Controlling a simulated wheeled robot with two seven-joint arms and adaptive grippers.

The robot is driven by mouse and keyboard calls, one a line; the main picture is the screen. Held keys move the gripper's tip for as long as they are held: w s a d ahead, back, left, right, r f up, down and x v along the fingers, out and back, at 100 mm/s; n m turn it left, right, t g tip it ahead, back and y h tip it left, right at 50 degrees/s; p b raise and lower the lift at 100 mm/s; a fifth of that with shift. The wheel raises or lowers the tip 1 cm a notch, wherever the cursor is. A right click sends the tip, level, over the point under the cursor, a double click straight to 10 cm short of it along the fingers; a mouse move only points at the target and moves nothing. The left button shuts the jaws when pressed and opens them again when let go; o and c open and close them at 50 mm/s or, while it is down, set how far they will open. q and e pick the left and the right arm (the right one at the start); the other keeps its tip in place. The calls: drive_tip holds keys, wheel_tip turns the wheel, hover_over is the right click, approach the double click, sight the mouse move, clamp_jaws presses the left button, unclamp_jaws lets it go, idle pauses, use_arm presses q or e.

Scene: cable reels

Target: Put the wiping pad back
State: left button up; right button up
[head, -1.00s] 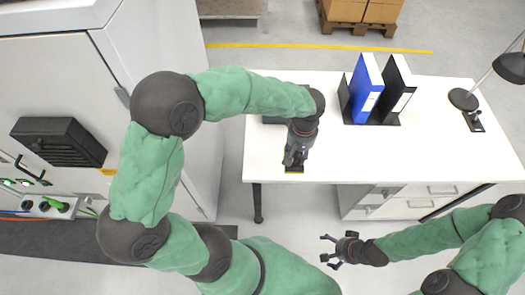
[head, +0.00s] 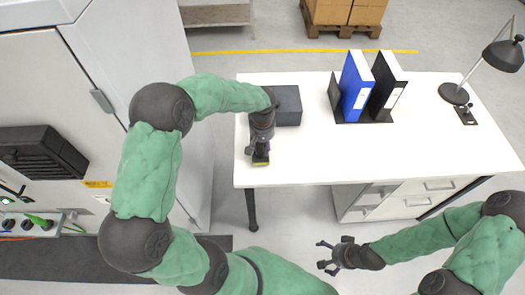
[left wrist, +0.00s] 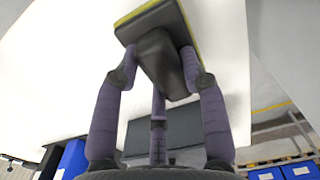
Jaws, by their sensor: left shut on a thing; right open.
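The wiping pad (head: 261,162) is a dark block with a yellow-green edge. My left gripper (head: 259,146) is shut on it near the left front corner of the white table. In the left wrist view the pad (left wrist: 152,52) has a dark handle between the fingers of my left gripper (left wrist: 160,75). Whether the pad touches the table is hard to tell. My right gripper (head: 328,257) is open and empty, in front of the table over the floor.
A dark grey box (head: 287,106) stands on the table (head: 330,160) just behind my left gripper. Blue (head: 356,88) and black (head: 386,88) binders stand in a holder at the back. A desk lamp (head: 455,93) stands at the right. The table's front middle is clear.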

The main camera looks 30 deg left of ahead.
sight(263, 146)
use_arm(q)
drive_tip(key=shift+f+b, duration=0.4)
drive_tip(key=shift+f, duration=0.9)
drive_tip(key=shift+f, duration=0.1)
drive_tip(key=o, duration=1.1)
drive_tip(key=shift+d, duration=0.1)
wheel_tip(263, 146, up, 12)
drive_tip(key=p, duration=0.4)
